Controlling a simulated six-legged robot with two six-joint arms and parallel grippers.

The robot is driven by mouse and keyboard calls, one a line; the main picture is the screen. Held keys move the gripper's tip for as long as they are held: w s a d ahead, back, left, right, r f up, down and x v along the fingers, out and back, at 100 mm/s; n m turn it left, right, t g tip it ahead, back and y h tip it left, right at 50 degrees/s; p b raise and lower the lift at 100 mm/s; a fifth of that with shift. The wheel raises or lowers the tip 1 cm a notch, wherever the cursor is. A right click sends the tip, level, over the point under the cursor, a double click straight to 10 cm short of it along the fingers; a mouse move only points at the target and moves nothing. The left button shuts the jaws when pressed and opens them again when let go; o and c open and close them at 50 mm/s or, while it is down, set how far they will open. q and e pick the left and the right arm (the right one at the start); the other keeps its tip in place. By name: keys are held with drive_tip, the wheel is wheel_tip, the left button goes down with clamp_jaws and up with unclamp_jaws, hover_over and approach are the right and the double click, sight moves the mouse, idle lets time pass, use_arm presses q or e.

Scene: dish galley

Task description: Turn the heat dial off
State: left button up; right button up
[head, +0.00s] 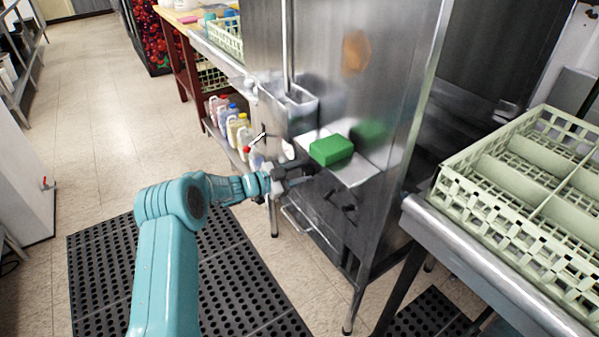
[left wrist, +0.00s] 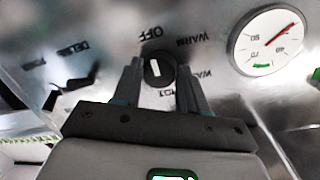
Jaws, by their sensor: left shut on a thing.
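The heat dial (left wrist: 158,70) is a round black knob with a white mark on a steel panel in the left wrist view. The lettering OFF stands just above it, and WARM and HOT to its right. The white mark runs roughly up and down; I cannot tell for sure which end is the pointer. My left gripper (left wrist: 158,82) has one finger on each side of the dial and is shut on it. In the head view my left gripper (head: 299,174) is at the steel machine's front, below the ledge, and hides the dial. My right gripper is not in view.
A green block (head: 331,150) lies on the steel ledge above my gripper. A black switch (left wrist: 76,84) is left of the dial, and a round gauge (left wrist: 270,42) is right. A dish rack (head: 480,150) stands on the right counter. Several bottles (head: 236,128) stand on a shelf behind.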

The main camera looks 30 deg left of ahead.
use_arm(q)
drive_tip(key=shift+f, duration=0.1)
idle(0.3)
drive_tip(key=o, duration=1)
drive_tip(key=shift+o, duration=0.2)
drive_tip(key=v, duration=1.6)
drive_tip(key=shift+a, duration=0.15)
drive_tip(key=shift+s, duration=0.15)
